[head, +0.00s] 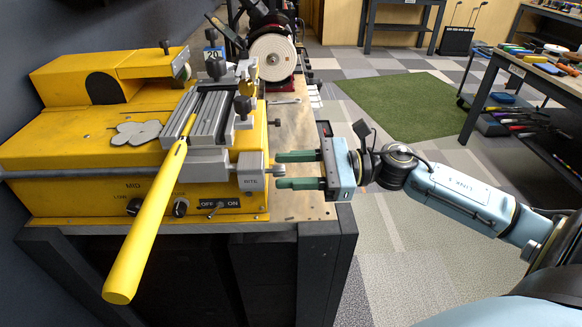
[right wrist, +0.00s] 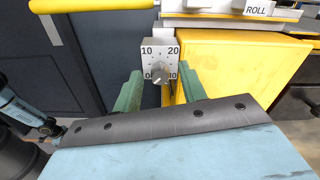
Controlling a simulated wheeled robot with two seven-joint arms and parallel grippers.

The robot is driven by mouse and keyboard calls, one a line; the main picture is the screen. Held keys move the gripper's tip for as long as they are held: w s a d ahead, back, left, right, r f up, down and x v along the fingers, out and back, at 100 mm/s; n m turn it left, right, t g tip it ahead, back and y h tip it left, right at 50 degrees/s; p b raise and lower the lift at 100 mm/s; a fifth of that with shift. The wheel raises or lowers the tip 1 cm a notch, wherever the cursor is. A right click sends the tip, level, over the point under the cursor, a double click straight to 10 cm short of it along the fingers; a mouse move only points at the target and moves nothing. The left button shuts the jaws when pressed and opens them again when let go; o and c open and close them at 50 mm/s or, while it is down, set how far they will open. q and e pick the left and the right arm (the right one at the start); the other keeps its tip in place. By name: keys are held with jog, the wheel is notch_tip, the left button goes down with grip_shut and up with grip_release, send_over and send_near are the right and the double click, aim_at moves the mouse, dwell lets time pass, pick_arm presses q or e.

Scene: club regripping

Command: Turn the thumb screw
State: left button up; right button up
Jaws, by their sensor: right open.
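The small grey thumb screw (head: 279,170) sticks out of the right side of the light grey block marked BITE (head: 251,172). In the right wrist view the thumb screw (right wrist: 158,77) sits low on the numbered dial face (right wrist: 161,56) of that block. My right gripper (head: 280,171) is open, its green fingers on either side of the screw, one farther back and one nearer. In the right wrist view the fingers (right wrist: 160,88) flank the screw, with gaps between. My left gripper is not in view.
The block belongs to a yellow machine (head: 60,150) on a bench (head: 310,205). A long yellow grip (head: 145,230) slants out past the bench's front edge. A grinding wheel (head: 272,56) stands behind. Open floor lies right of the bench, with a green mat (head: 415,105).

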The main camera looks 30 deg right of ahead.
jog(key=shift+a, duration=0.1)
jog(key=c, duration=0.8)
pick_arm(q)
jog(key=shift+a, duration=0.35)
pick_arm(e)
grip_shut()
